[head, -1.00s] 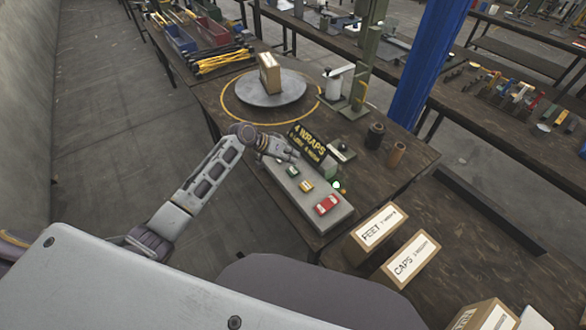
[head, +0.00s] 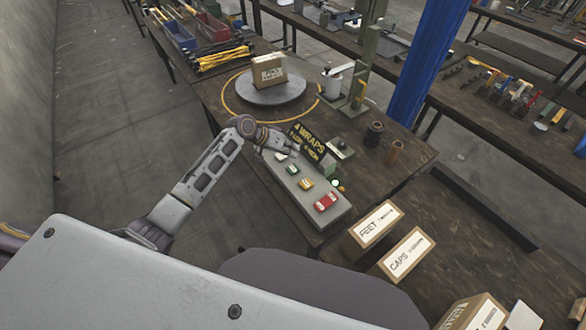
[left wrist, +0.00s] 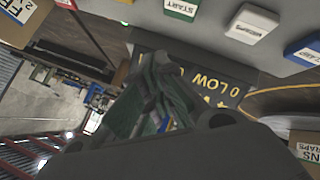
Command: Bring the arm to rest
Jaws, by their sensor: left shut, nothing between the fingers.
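My left arm comes in from the left, and its gripper (head: 292,155) is over the far end of a grey control panel (head: 290,192), near the dark sign with yellow "4 WRAPS" lettering (head: 309,139). The gripper is shut and empty. In the left wrist view its closed fingers (left wrist: 158,75) point toward the sign (left wrist: 215,85). The panel carries a green button (head: 294,171), a yellow button (head: 306,184) and a red button (head: 326,202). A blue button (left wrist: 303,50) shows in the left wrist view. My right gripper is not in view.
A cardboard box (head: 269,70) stands on a round grey turntable (head: 272,94) inside a yellow ring. A green post (head: 362,80) rises beside it. Boxes labelled FEET (head: 377,225) and CAPS (head: 406,254) stand at the near right. Open floor (head: 105,130) lies left of the bench.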

